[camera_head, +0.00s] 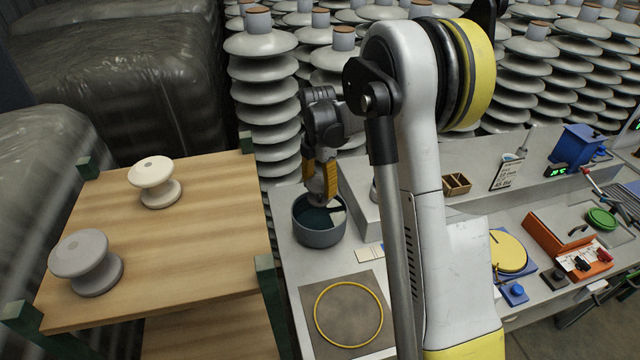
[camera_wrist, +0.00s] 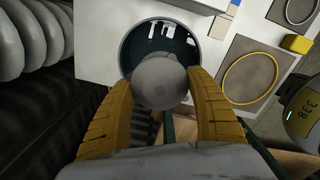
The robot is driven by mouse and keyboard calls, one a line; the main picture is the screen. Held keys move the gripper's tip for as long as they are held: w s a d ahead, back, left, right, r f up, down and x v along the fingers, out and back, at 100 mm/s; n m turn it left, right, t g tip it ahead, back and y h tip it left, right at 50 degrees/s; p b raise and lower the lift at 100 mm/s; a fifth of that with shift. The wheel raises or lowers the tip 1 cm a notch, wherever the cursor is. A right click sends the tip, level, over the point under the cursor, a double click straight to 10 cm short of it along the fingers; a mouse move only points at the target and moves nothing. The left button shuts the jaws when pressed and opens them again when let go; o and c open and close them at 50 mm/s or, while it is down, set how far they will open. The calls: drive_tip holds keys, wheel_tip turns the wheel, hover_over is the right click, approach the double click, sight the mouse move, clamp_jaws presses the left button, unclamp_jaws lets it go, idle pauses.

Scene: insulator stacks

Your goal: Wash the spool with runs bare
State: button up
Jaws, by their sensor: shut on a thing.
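My gripper (camera_head: 320,190) points down over a dark grey bowl (camera_head: 318,236) with dark teal inside. In the wrist view, my gripper's yellow fingers (camera_wrist: 162,78) are closed around a grey rounded thing (camera_wrist: 160,84), seemingly a spool seen end-on. It overlaps the near part of the bowl (camera_wrist: 124,50) in that view; I cannot tell how deep it sits. Its sides and any runs are hidden. A cream spool (camera_head: 155,182) and a greyer spool (camera_head: 86,264) stand upright, apart, on the wooden table at left.
A dark mat with a yellow ring (camera_head: 349,314) lies in front of the bowl. On the bench to the right are a small wooden box (camera_head: 457,185), a sign card (camera_head: 508,172), a yellow disc (camera_head: 508,252) and an orange box (camera_head: 568,248). Tall insulator stacks (camera_head: 265,90) stand behind.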

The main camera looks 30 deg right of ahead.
drive_tip(key=shift+f+b, duration=3.95)
drive_tip(key=shift+f, duration=1.9)
drive_tip(key=shift+r, duration=0.1)
drive_tip(key=shift+r+p, duration=3.3)
drive_tip(key=shift+r, duration=1.85)
